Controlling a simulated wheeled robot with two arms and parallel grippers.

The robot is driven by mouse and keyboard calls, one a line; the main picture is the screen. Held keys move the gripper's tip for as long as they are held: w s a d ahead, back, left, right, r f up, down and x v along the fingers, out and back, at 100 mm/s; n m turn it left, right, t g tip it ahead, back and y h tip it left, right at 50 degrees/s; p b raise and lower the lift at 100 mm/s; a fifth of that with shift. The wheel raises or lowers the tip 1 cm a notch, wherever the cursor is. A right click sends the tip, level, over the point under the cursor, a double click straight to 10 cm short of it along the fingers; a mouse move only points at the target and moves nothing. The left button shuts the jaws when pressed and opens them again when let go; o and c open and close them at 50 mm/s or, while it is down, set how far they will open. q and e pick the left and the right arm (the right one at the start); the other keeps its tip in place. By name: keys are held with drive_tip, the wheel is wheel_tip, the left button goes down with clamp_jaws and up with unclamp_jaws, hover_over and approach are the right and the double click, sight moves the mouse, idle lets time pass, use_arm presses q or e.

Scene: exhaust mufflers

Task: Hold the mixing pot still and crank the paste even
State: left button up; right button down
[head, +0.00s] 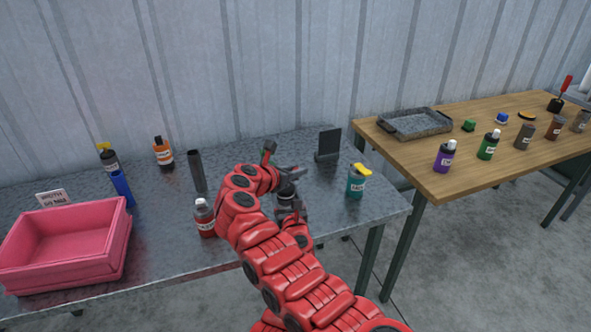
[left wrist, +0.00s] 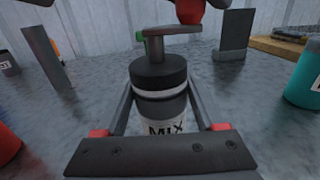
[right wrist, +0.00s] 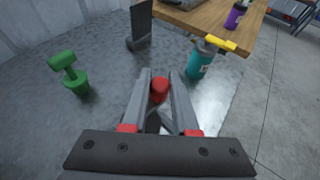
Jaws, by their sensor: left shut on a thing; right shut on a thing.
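The mixing pot (head: 287,191) is a small dark pot on the metal table; it also shows upright in the left wrist view (left wrist: 160,78), with a white MIX label. My left gripper (head: 292,210) is low at its near side, its fingers closed around the pot body. A grey crank arm (left wrist: 172,30) sits on top of the pot, with a red knob (left wrist: 190,12). My right gripper (head: 292,174) reaches over from the left and is shut on the red knob, also seen in the right wrist view (right wrist: 158,90). The paste inside is hidden.
A teal bottle with yellow top (head: 356,183) stands right of the pot. A black upright plate (head: 328,143) and a green T-shaped item (right wrist: 70,75) stand behind. A red bottle (head: 204,218), a dark tube (head: 197,170) and a pink bin (head: 70,245) are left.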

drive_tip(key=shift+s, duration=0.1)
idle(0.3)
drive_tip(key=c, duration=0.7)
unclamp_jaws()
drive_tip(key=shift+o, duration=0.2)
drive_tip(key=v, duration=1.2)
drive_tip(key=shift+r, duration=0.1)
